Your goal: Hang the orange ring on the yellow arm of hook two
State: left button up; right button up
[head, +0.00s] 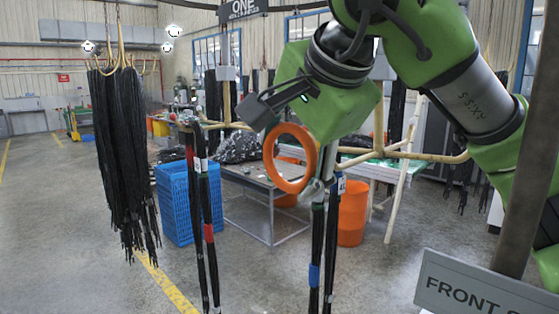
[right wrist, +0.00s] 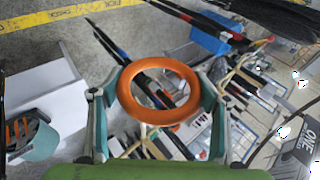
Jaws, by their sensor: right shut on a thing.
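The orange ring (head: 290,187) is in the middle of the head view, upright, just below and left of my right gripper. It also shows in the right wrist view (right wrist: 158,117) between the two fingers. My right gripper (right wrist: 160,88) is shut on the ring; in the head view its wrist hides part of the hooks. A pale yellow arm (head: 430,157) with an upturned end runs right behind the ring, apart from it. Another yellow arm (head: 222,126) is to the left. No label for hook two is readable. My left gripper is not in view.
Black hoses hang in a thick bundle (head: 120,150) at left and in thin strands (head: 205,210) near the middle. A sign reading ONE (head: 242,9) hangs above. Blue crates (head: 175,205), a table (head: 265,185) and an orange bin (head: 352,210) stand behind. A grey sign (head: 480,295) is at lower right.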

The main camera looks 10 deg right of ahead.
aim_at(347, 163)
jog(key=shift+w+d+f, duration=0.15)
jog(key=shift+w+d, duration=0.6)
jog(key=shift+d, duration=0.2)
jog(key=shift+w+d+f, duration=0.15)
jog(key=shift+w+d, duration=0.55)
jog(key=shift+d, duration=0.25)
jog(key=shift+w+d+r, duration=0.1)
jog(key=shift+w+d, duration=0.65)
jog(key=shift+d, duration=0.25)
jog(key=shift+w+d+f, duration=0.1)
jog(key=shift+w+d, duration=0.6)
jog(key=shift+d, duration=0.25)
jog(key=shift+w+d+r, duration=0.1)
jog(key=shift+w+d, duration=0.65)
jog(key=shift+d, duration=0.25)
jog(key=shift+c, duration=0.2)
jog(key=shift+f, duration=0.4)
jog(key=w+d+f, duration=0.1)
jog(key=d+f+b, duration=0.1)
jog(key=shift+w+d+f, duration=0.3)
jog(key=shift+w, duration=0.1)
jog(key=shift+a+f+b, duration=0.25)
jog(key=shift+f+b, duration=0.25)
jog(key=shift+f, duration=0.4)
jog(key=shift+w+d+f, duration=0.1)
jog(key=shift+d+f, duration=0.2)
jog(key=shift+f, duration=0.3)
jog(key=shift+a, duration=0.1)
